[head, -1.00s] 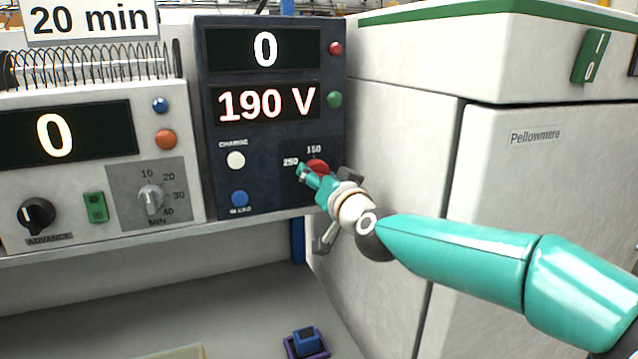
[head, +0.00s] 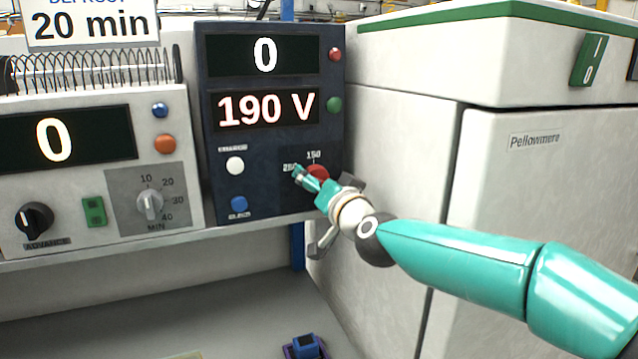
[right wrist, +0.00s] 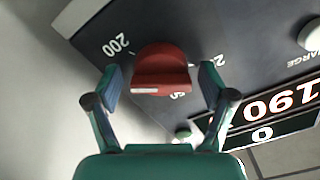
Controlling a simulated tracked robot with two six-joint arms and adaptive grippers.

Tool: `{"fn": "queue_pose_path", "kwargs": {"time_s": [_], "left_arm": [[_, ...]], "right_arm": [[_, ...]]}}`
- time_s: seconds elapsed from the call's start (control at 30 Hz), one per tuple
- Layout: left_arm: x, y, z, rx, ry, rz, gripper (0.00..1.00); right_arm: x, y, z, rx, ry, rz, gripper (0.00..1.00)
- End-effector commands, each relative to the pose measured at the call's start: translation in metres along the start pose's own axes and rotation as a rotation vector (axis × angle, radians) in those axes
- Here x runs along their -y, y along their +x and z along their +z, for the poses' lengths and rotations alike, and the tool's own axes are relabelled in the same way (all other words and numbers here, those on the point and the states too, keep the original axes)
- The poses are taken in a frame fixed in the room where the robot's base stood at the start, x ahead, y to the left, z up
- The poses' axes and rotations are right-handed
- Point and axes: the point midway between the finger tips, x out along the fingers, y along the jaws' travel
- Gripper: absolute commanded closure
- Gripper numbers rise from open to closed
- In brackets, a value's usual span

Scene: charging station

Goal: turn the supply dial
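The supply dial is a red knob (head: 318,172) low on the right of the dark blue supply unit (head: 270,150). Marks 150 and 250 show beside it in the head view. The unit's displays read 0 and 190 V. My right gripper (head: 312,184) is at the dial and partly covers it. In the right wrist view the dial (right wrist: 162,70) lies between the two open fingers of my right gripper (right wrist: 160,82), with a gap on each side. The mark 200 shows left of it there. My left gripper is not in view.
A pale timer unit (head: 90,180) with knobs stands to the left. A white cabinet (head: 560,210) labelled Pellowmere stands to the right of the supply unit.

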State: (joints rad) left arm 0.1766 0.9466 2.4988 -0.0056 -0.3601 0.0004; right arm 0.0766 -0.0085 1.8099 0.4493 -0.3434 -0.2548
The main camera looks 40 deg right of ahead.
Motion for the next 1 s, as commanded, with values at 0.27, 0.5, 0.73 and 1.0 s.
{"fn": "queue_pose_path", "kwargs": {"time_s": [0.27, 0.5, 0.73, 1.0], "left_arm": [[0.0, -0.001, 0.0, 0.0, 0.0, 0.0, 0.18], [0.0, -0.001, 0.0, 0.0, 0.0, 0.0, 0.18], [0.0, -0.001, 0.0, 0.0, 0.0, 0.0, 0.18], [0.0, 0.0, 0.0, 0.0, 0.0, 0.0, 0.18]], "right_arm": [[0.0, -0.004, -0.001, -0.001, 0.0, -0.001, 0.18], [0.001, -0.037, -0.001, -0.002, 0.0, -0.002, 0.18], [0.001, -0.084, -0.001, -0.003, 0.001, -0.002, 0.18], [0.0, -0.116, 0.001, 0.0, 0.0, -0.001, 0.18]]}}
